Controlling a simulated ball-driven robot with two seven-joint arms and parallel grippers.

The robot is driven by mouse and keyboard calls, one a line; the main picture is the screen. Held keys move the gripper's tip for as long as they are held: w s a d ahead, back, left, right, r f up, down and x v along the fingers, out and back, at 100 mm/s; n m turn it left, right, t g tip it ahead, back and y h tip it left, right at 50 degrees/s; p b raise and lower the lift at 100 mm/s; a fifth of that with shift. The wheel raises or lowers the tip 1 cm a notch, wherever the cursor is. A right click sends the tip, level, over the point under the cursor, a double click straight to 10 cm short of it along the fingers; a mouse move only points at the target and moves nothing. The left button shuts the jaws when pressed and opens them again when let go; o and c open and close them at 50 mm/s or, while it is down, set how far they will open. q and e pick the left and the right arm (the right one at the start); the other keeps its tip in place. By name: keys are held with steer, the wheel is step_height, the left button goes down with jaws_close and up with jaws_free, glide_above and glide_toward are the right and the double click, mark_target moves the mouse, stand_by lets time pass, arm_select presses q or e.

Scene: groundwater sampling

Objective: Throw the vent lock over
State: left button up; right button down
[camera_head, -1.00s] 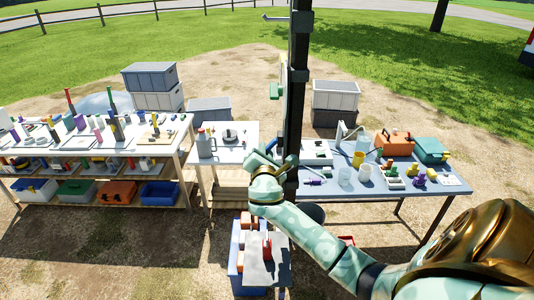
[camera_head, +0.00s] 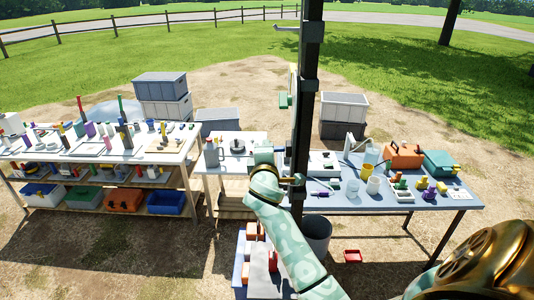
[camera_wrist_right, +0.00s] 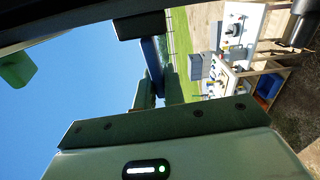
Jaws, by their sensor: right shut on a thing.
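A tall black post (camera_head: 305,110) stands in the middle of the head view, with a green part (camera_head: 285,101) on its side. My right gripper (camera_head: 264,154) is at the left side of this post, above the tables' front edge in the picture. In the right wrist view, my right gripper (camera_wrist_right: 154,90) is shut on a blue bar (camera_wrist_right: 152,58), which seems to be the vent lock's lever. The bar runs up toward a dark block (camera_wrist_right: 140,25). In the head view the gripper mostly hides the bar. My left gripper is not in view.
A long workbench (camera_head: 95,158) full of bottles and tools is at the left. A small table (camera_head: 232,165) and a blue-grey table (camera_head: 335,203) with cases and cups flank the post. Grey crates (camera_head: 344,106) stand behind. A grey bucket (camera_head: 316,236) is below the post.

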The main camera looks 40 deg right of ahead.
steer(key=shift+r+m, duration=0.15)
steer(key=shift+m, duration=0.25)
steer(key=c, duration=1.5)
jaws_free()
